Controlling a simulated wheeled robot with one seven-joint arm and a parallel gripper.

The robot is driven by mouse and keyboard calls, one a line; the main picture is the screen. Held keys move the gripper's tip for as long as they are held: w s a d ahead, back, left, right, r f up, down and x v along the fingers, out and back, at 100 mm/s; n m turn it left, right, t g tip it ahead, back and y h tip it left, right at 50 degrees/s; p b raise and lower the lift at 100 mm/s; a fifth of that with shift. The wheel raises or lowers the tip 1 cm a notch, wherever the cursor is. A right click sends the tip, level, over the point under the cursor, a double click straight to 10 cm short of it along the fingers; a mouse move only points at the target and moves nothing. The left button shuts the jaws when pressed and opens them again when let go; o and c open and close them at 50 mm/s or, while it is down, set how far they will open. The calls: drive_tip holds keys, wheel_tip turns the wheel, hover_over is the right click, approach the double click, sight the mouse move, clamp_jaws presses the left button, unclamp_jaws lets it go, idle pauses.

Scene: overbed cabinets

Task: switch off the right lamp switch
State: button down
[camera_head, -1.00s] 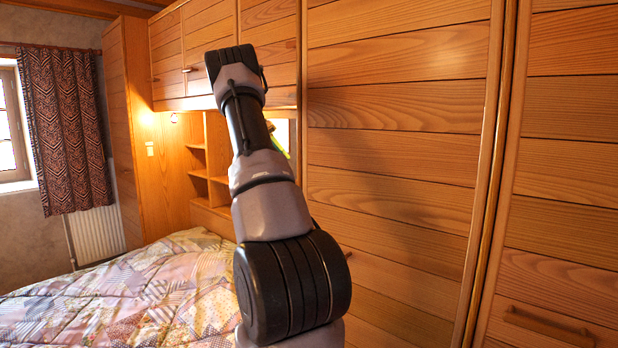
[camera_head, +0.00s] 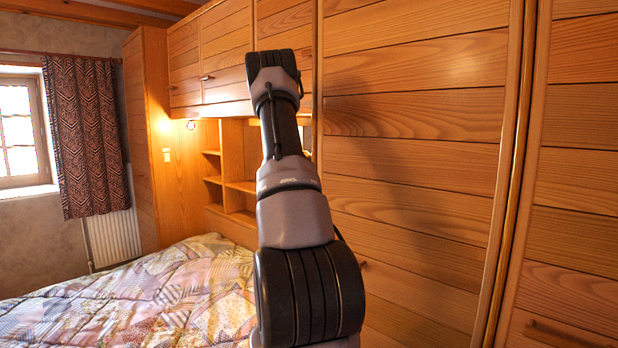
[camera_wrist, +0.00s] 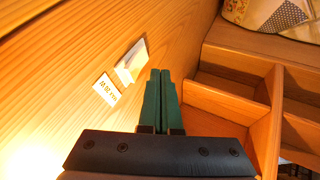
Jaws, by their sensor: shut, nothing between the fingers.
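A white rocker switch (camera_wrist: 131,62) sits on a wooden panel in the wrist view, with a small printed white label (camera_wrist: 107,90) beside it. My gripper (camera_wrist: 160,76) has green fingers, pressed together and empty. Its tips are just right of the switch in the picture; I cannot tell whether they touch it. In the head view my arm hides the gripper and this switch. Another small white switch (camera_head: 166,155) shows on the far left panel, below a glowing lamp (camera_head: 191,125).
Wooden shelf compartments (camera_wrist: 232,95) lie close to the right of my fingers. A bright glow shows at the wrist view's lower left. The quilted bed (camera_head: 150,300) fills the lower left of the head view. Tall wooden cabinet doors (camera_head: 415,130) stand on the right.

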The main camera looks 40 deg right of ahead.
drive_tip(key=shift+s+r, duration=0.2)
drive_tip(key=shift+s, duration=0.95)
drive_tip(key=shift+s+d+r, duration=0.1)
drive_tip(key=shift+s, duration=0.25)
drive_tip(key=shift+r, duration=0.2)
drive_tip(key=shift+r, duration=0.6)
drive_tip(key=shift+w, duration=0.1)
